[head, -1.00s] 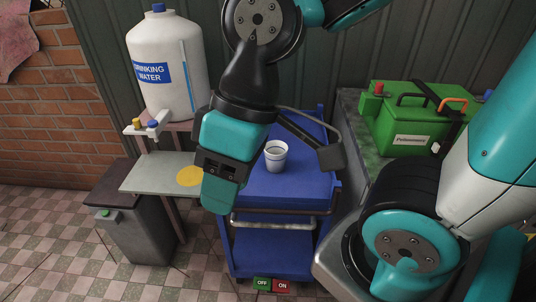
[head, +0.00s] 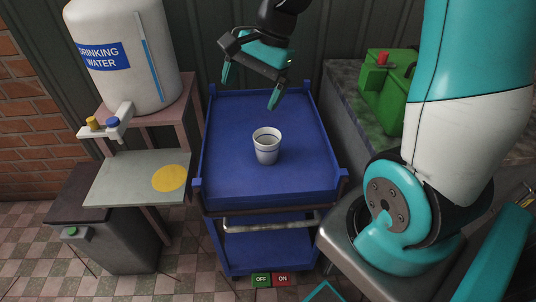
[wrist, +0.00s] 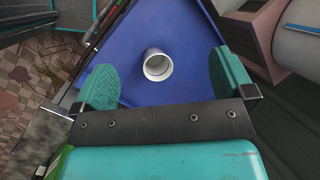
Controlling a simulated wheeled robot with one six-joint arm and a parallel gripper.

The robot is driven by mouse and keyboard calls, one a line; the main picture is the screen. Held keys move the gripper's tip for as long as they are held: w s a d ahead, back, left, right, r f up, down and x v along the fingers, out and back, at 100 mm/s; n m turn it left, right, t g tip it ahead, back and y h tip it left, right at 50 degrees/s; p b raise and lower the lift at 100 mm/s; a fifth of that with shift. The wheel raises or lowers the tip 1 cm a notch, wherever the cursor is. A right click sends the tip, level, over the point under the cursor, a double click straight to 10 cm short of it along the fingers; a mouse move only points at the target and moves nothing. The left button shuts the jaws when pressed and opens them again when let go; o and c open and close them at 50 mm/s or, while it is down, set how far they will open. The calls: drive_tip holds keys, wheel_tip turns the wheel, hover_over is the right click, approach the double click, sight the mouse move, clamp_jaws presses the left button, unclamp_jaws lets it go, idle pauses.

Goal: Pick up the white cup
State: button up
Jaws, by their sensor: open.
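The white cup (head: 266,147) stands upright on the top shelf of the blue cart (head: 225,150), a little right of the shelf's middle. It has a dark band below its rim. My gripper (head: 249,91) is open and empty, above and behind the cup, with its two teal fingers spread and pointing down. In the wrist view the cup (wrist: 158,65) shows between and beyond the fingers of my gripper (wrist: 165,82), apart from both. The cup's mouth faces the wrist camera and its inside looks empty.
A drinking water tank (head: 122,60) with taps stands at the left above a grey shelf (head: 125,178) with a yellow disc (head: 169,178). A green box (head: 378,100) sits on a counter at the right. The cart's top around the cup is clear.

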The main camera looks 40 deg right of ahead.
drive_tip(key=w+d+f+m+b, duration=0.1)
drive_tip(key=w+d+f+m, duration=0.15)
drive_tip(key=d+m, duration=0.3)
drive_tip(key=w+d+f+m, duration=0.1)
drive_tip(key=d+f+m, duration=0.35)
drive_tip(key=d, duration=0.25)
drive_tip(key=b, duration=0.1)
hover_over(265, 141)
drive_tip(key=s, duration=0.3)
wheel_tip(265, 141, down, 10)
drive_tip(key=shift+m+t, duration=0.4)
drive_tip(key=shift+s+x, duration=0.15)
drive_tip(key=shift+x, duration=1.4)
drive_tip(key=shift+s+x, duration=0.2)
drive_tip(key=shift+x, duration=1.4)
drive_tip(key=shift+d+f, duration=0.1)
drive_tip(key=shift+d, duration=0.05)
drive_tip(key=shift+c, duration=0.5)
drive_tip(key=c, duration=0.8)
wheel_tip(265, 141, up, 20)
drive_tip(key=shift+r+p, duration=0.1)
drive_tip(key=shift+p, duration=0.65)
